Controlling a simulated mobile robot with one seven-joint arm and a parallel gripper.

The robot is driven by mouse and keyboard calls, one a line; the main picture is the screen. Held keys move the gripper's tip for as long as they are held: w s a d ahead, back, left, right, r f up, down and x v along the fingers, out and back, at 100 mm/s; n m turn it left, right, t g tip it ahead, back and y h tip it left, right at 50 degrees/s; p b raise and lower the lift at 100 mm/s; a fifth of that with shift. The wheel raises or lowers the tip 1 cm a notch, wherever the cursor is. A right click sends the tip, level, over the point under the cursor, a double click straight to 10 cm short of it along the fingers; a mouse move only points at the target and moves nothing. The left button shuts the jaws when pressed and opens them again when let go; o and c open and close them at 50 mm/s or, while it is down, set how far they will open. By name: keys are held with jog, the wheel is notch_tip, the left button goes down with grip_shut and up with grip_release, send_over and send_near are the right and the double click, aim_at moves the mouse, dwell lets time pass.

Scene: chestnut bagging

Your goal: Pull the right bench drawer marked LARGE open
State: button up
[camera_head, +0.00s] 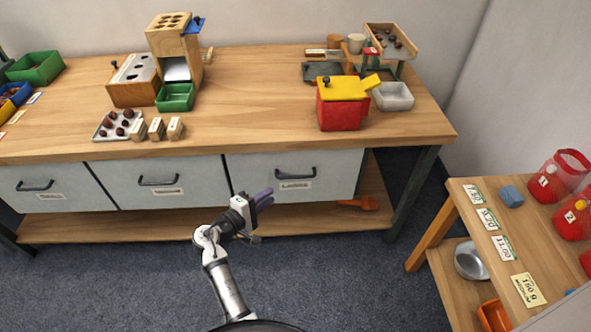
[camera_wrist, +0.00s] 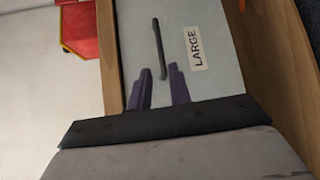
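The right bench drawer (camera_head: 330,170) has a pale grey front with a dark bar handle (camera_head: 295,174) and a label marked LARGE. It looks shut, its front in line with the other drawers. In the wrist view the handle (camera_wrist: 159,48) lies beyond the fingertips, with the LARGE label (camera_wrist: 195,47) to its right. My gripper (camera_head: 268,196) is in front of the drawer, below and left of the handle in the head view. The fingertips appear clear of the handle, though the exact gap is hard to judge.
Two more drawers (camera_head: 160,182) sit to the left. The wooden bench (camera_head: 250,130) carries a red box with a yellow lid (camera_head: 340,115) above the drawer. A lower shelf (camera_head: 310,222) runs beneath. A side table (camera_head: 470,225) stands right. The floor in front is clear.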

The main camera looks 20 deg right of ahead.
aim_at(297, 177)
jog(key=p+x, duration=0.1)
jog(key=x, duration=1.2)
jog(key=shift+w+d, duration=0.15)
jog(key=shift+d, duration=0.2)
grip_shut()
